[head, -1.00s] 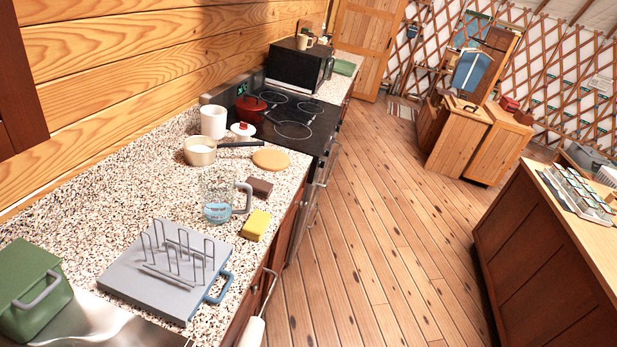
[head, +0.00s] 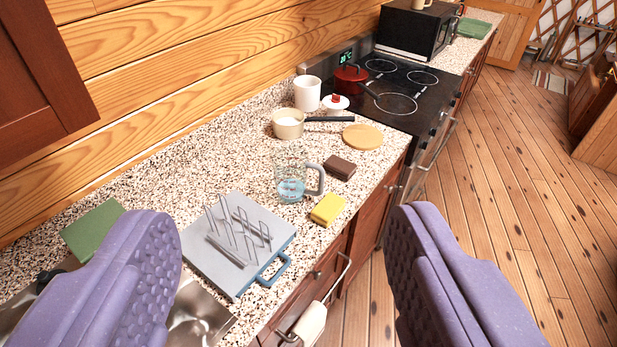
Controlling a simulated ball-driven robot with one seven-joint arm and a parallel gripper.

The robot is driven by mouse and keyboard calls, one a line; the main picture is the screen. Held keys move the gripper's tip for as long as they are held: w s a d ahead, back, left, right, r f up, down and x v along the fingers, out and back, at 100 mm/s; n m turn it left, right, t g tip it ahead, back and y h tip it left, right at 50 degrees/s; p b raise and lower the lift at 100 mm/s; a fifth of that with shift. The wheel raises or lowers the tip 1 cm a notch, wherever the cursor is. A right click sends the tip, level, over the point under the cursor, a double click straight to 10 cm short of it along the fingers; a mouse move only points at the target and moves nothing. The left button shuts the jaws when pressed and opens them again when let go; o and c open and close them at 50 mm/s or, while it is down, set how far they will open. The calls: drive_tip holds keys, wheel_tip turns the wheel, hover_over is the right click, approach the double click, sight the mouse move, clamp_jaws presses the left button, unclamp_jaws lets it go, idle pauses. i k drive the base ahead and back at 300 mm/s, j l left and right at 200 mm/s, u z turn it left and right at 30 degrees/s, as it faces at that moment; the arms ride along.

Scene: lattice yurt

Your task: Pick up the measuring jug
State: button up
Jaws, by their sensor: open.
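The measuring jug (head: 290,188) is clear, with a blue tint in its lower part and a grey handle on its right side. It stands upright on the speckled counter (head: 237,150). My gripper (head: 285,250) shows as two purple textured fingers, wide apart, at the lower left and lower right of the picture. It is open and nothing is between the pads. The jug appears farther off, in the gap between the fingers.
A yellow sponge (head: 327,209) and brown block (head: 339,167) lie right of the jug. A grey rack board (head: 238,243) is in front. A saucepan (head: 287,123), white canister (head: 307,94) and round wooden board (head: 362,137) stand behind. Floor (head: 500,190) is clear at right.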

sight(291, 163)
drive_tip(key=u, duration=2.1)
drive_tip(key=z, duration=2.1)
drive_tip(key=u, duration=0.55)
drive_tip(key=i+l+u, duration=0.4)
drive_tip(key=l+u, duration=0.2)
drive_tip(key=i+l+u, duration=0.1)
drive_tip(key=l+u, duration=0.2)
drive_tip(key=l, duration=0.15)
